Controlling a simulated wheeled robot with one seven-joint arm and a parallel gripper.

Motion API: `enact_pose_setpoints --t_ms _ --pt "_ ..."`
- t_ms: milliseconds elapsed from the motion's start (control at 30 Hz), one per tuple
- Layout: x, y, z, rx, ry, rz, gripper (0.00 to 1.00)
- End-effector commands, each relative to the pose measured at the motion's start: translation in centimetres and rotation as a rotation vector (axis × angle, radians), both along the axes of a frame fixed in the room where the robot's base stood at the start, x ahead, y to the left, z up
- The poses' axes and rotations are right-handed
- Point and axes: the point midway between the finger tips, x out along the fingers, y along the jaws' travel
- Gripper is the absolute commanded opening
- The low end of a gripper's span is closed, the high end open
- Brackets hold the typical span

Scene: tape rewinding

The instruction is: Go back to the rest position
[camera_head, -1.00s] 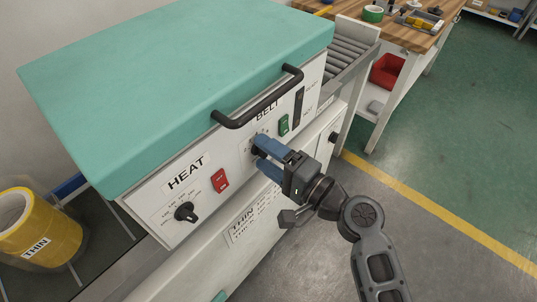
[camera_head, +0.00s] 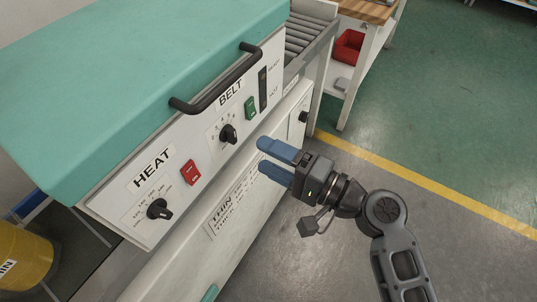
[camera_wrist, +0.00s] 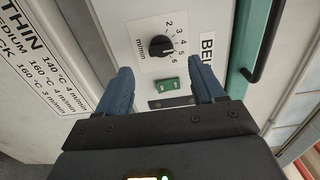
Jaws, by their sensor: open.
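My gripper (camera_head: 262,160) has blue fingers and is open and empty. In the head view it hangs in front of the machine's white control panel (camera_head: 215,165), right of and below the black BELT knob (camera_head: 228,133) and apart from it. In the wrist view the BELT knob (camera_wrist: 161,46) lies beyond the fingertips, with its scale beside it and a green switch (camera_wrist: 168,86) between the fingers. The black HEAT knob (camera_head: 159,209) and a red switch (camera_head: 190,172) are at the panel's left.
A teal hood (camera_head: 130,80) with a black handle (camera_head: 215,88) tops the machine. A roller conveyor (camera_head: 305,35) and a wooden bench (camera_head: 370,10) with a red bin (camera_head: 348,46) stand behind. Open floor (camera_head: 450,110) lies right.

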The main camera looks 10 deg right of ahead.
Motion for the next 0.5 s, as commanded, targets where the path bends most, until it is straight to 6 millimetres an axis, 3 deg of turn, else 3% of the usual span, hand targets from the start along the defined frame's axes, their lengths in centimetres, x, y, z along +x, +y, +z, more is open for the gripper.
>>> enact_pose_setpoints --t_ms 333,500 --pt "-0.2 -0.2 -0.4 -0.012 0.003 -0.01 0.68" --pt "-2.9 -2.4 -3.7 -0.138 0.019 -0.107 0.68"
